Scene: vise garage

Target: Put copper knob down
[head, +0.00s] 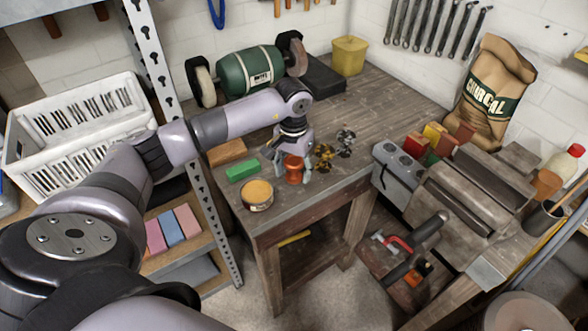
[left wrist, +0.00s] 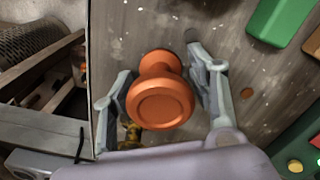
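The copper knob (head: 293,169), orange-brown with a narrow waist and round ends, is near the front of the wooden workbench (head: 330,185). My left gripper (head: 290,158) points down over the bench with a finger on each side of the knob. In the left wrist view the knob (left wrist: 160,97) is between the two fingers of the left gripper (left wrist: 160,85), which look closed against its sides. I cannot tell for sure whether its underside touches the bench top. My right gripper is not in view.
A round tin (head: 257,195) and a green block (head: 242,170) are left of the knob. Brass (head: 324,153) and dark metal (head: 345,142) parts are at its right. A bench grinder (head: 250,72) stands behind. Some bare bench top lies at the right.

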